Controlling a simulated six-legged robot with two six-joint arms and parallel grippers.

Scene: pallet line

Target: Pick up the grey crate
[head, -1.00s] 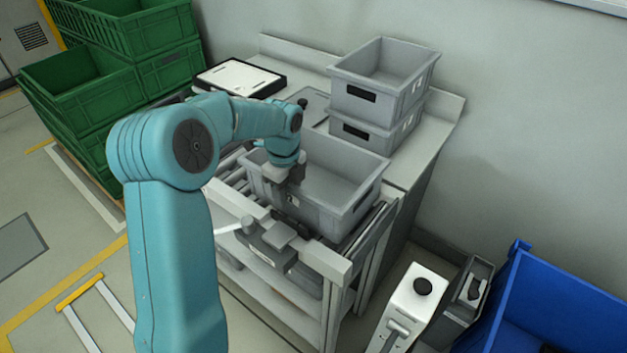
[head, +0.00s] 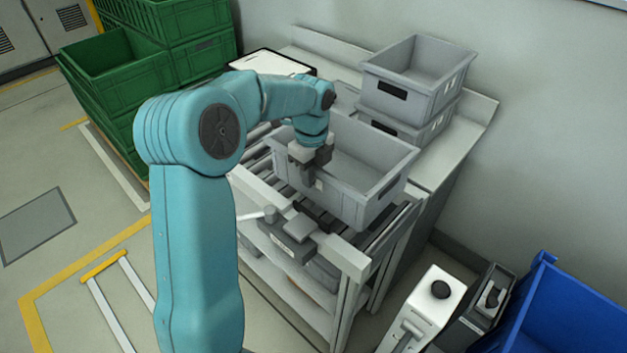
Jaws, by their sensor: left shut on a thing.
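The grey crate (head: 350,194) is an open box above the roller bed of the workstation, in the middle of the head view. My left gripper (head: 308,172) points down at the crate's near-left wall and is shut on its rim. The crate looks slightly raised, with rollers (head: 262,168) showing below its near side. The arm hides part of the crate's far-left side. My right gripper is not in view.
Two stacked grey crates (head: 418,72) stand on the bench behind. A white-topped case (head: 270,66) lies to their left. Green crates (head: 110,70) are stacked at the left.

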